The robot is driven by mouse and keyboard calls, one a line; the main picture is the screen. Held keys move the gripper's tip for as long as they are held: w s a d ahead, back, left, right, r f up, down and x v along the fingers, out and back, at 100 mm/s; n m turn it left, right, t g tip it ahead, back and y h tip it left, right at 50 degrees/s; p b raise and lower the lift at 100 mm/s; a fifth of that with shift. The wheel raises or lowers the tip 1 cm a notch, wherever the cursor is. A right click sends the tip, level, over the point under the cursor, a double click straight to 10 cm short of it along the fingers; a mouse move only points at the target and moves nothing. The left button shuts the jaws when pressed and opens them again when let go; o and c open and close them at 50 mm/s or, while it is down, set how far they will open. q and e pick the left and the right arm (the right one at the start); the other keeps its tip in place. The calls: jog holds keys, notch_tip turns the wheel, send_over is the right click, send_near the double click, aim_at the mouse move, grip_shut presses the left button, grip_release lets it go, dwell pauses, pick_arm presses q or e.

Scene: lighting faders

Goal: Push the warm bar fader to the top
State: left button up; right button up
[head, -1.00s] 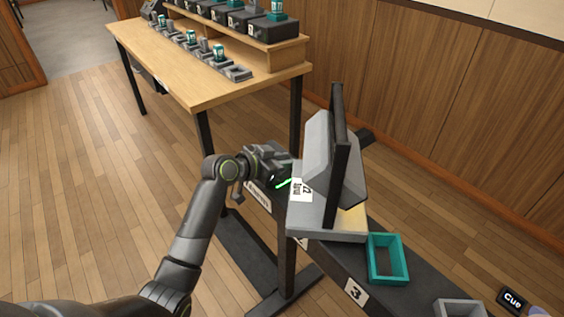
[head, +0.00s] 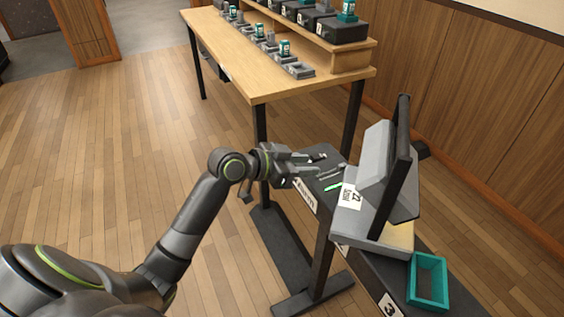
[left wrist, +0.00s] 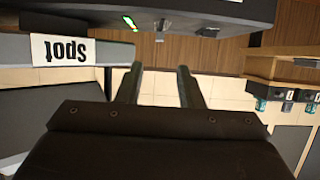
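A dark console (head: 330,160) has a white front label (head: 304,195) that seems to read "Warm". My left gripper (head: 317,164) hovers at the console's left side. In the left wrist view its two fingers (left wrist: 158,82) are apart with nothing between them. My right gripper is not in view.
A wooden table (head: 245,80) with grey and teal items stands behind. The floor at left is clear.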

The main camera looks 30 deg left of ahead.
pick_arm(q)
jog(key=v, duration=0.6)
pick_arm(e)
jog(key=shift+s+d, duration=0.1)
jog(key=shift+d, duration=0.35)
pick_arm(q)
jog(key=shift+s+a+r, duration=0.1)
jog(key=shift+s+r, duration=0.05)
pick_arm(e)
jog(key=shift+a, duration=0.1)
